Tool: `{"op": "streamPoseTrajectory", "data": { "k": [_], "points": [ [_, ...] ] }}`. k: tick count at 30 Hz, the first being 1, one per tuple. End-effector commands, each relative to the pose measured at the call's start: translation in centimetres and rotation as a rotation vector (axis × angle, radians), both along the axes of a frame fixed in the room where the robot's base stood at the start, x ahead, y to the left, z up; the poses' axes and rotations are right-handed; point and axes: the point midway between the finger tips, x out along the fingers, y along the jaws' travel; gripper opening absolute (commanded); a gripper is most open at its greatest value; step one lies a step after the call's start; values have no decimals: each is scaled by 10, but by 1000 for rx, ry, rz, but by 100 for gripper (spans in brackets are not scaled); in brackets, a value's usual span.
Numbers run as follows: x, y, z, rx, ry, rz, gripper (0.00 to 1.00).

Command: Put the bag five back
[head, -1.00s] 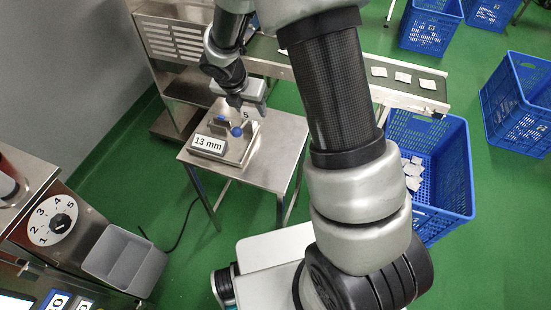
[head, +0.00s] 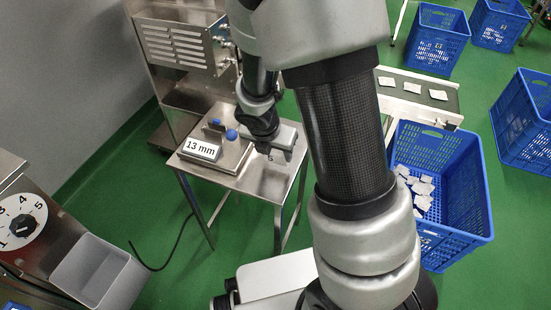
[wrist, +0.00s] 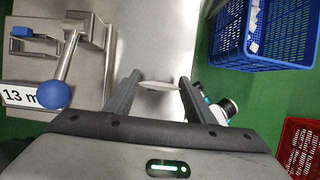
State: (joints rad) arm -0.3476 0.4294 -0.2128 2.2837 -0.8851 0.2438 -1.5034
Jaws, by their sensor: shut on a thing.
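My gripper (head: 279,152) is at the right part of the small steel table (head: 258,188), to the right of the steel gauge (head: 223,162) with the "13 mm" sign (head: 202,149). In the wrist view, my gripper (wrist: 158,88) is shut on a thin pale bag (wrist: 157,85), seen nearly edge-on between the fingertips. The bag is off the gauge; its height above the table is hard to tell. The gauge's blue ball lever (wrist: 55,94) also shows left of my gripper.
A conveyor (head: 400,97) carries several bags (head: 413,88) at the back right. A blue crate (head: 478,190) with loose bags stands below its end. A grey bin (head: 65,275) and numbered dial (head: 27,227) are at left. Other blue crates (head: 437,40) stand farther back.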

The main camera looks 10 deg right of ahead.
Motion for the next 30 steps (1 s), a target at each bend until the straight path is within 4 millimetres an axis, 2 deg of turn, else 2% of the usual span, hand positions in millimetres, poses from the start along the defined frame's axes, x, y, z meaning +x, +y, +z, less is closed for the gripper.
{"op": "streamPoseTrajectory", "data": {
  "k": [1,2,14,15,18,26,30],
  "points": [
    [-1,1,-14,-2,3,2,26],
    [-1,0,-16,-2,3,2,26],
    [0,0,-20,-1,1,0,26],
    [0,0,-18,-1,1,0,54],
    [0,0,-18,-1,1,0,68],
    [0,0,-17,-1,1,1,68],
    [-1,1,-7,0,0,0,68]
  ]
}}
